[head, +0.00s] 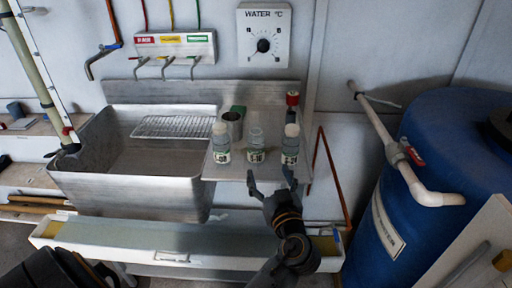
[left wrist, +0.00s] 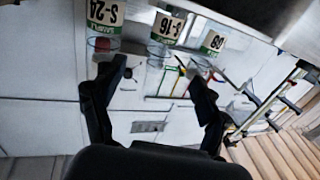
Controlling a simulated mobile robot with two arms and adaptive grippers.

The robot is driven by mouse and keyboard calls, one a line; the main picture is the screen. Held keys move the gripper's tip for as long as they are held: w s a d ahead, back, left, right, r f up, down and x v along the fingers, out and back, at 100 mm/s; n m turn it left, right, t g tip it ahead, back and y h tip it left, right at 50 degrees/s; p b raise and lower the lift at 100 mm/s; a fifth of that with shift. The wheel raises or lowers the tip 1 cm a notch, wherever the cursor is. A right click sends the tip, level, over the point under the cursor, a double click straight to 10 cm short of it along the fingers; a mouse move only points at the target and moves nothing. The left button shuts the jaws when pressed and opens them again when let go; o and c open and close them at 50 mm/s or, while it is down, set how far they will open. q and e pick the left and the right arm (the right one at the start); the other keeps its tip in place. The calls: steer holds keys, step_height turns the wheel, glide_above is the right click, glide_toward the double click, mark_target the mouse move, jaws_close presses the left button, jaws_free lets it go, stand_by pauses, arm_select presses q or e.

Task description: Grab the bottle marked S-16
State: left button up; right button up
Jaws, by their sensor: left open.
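The bottle marked S-16 (left wrist: 166,28) is the middle of three labelled bottles in the left wrist view, with S-24 (left wrist: 104,14) to its left and a third bottle (left wrist: 212,42), its mark partly unclear, to its right. In the head view the middle bottle (head: 256,148) stands upright on the metal shelf beside the sink, between a left bottle (head: 221,145) and a right bottle (head: 290,147). My left gripper (head: 269,176) is open and empty, in front of the middle and right bottles. In its wrist view the fingers (left wrist: 160,76) are apart, with S-16 beyond the gap. My right gripper is not seen.
A steel sink (head: 140,180) is at left. A blue barrel (head: 455,140) and white pipe (head: 385,130) are at right. A long trough (head: 180,245) lies below.

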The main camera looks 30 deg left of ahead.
mark_target(258, 146)
arm_select(q)
steer(key=p+x, duration=0.2)
steer(key=x, duration=0.6)
steer(key=shift+w+a+r, duration=0.15)
steer(key=shift+w+a, duration=0.05)
steer(key=shift+w+a+r, duration=0.15)
steer(key=shift+a+r, duration=0.05)
steer(key=p+x, duration=0.1)
steer(key=x, duration=0.1)
steer(key=p+x, duration=0.1)
steer(key=shift+w+a+r, duration=0.2)
steer(key=shift+a, duration=0.1)
steer(key=shift+w+a+f, duration=0.15)
steer(key=shift+w+a, duration=0.15)
steer(key=shift+a, duration=0.05)
steer(key=c, duration=1.1)
